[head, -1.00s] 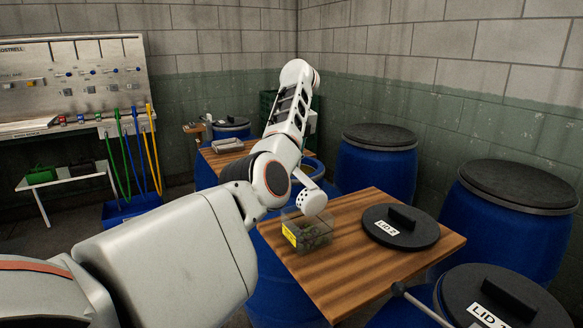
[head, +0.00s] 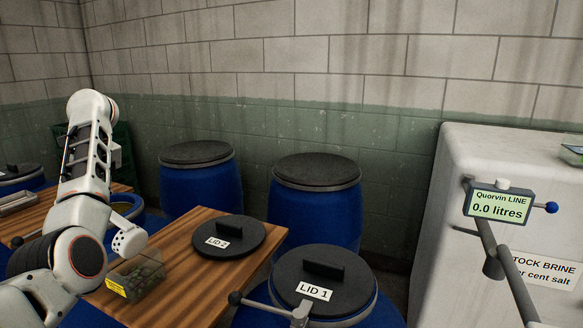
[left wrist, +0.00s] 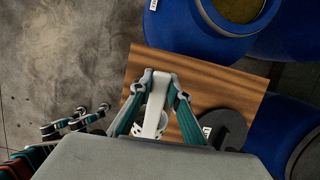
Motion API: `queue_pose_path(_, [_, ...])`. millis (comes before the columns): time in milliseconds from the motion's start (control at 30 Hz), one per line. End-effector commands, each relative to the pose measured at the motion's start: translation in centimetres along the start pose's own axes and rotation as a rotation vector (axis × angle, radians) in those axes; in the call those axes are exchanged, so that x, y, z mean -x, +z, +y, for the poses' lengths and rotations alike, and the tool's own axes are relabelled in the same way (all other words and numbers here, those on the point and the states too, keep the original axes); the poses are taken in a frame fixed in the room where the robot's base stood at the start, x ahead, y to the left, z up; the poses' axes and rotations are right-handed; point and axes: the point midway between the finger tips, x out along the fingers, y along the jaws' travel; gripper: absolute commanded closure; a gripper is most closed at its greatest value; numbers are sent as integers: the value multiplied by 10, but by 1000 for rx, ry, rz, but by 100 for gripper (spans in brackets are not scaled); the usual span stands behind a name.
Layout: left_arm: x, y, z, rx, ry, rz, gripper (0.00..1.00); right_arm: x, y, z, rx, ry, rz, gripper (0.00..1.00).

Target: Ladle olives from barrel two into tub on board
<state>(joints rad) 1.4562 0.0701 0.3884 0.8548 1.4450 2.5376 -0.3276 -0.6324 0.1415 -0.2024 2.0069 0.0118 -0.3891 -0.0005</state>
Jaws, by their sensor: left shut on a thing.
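The clear tub (head: 121,272) with a yellow label stands on the wooden board (head: 195,285) and holds dark and green olives. A white perforated ladle (head: 130,241) hangs just above and behind it; I cannot tell whether its bowl holds anything. The ladle handle shows between my left gripper's fingers (left wrist: 158,85) in the left wrist view, and they are shut on it. My own arm hides that gripper in the head view. An open blue barrel (head: 130,212) stands behind the board. The left wrist view shows an open barrel (left wrist: 205,15) with murky greenish contents. My right gripper is out of view.
Lid 2 (head: 228,237) lies on the board, right of the tub. Lid 1 (head: 323,270) covers a front barrel. Two covered barrels (head: 200,185) (head: 313,205) stand by the wall. A white tank (head: 465,170) and a "0.0 litres" display (head: 499,205) are at right.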

Motion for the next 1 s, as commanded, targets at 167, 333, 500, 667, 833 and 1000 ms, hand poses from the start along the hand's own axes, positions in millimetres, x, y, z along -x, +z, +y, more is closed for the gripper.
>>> queue_pose_path(167, [11,-6,0,-1,0,-88,100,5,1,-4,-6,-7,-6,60])
queue_pose_path(333, [17,-13,0,-2,0,-158,100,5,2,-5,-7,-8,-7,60])
queue_pose_path(500, [21,-16,0,-1,1,-207,100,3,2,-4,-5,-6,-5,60])
queue_pose_path(667, [23,-17,0,0,1,-224,100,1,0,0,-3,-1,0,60])
queue_pose_path(833, [24,-16,0,0,1,-225,100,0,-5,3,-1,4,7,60])
queue_pose_path(1000, [24,-16,0,0,1,-220,100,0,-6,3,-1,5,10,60])
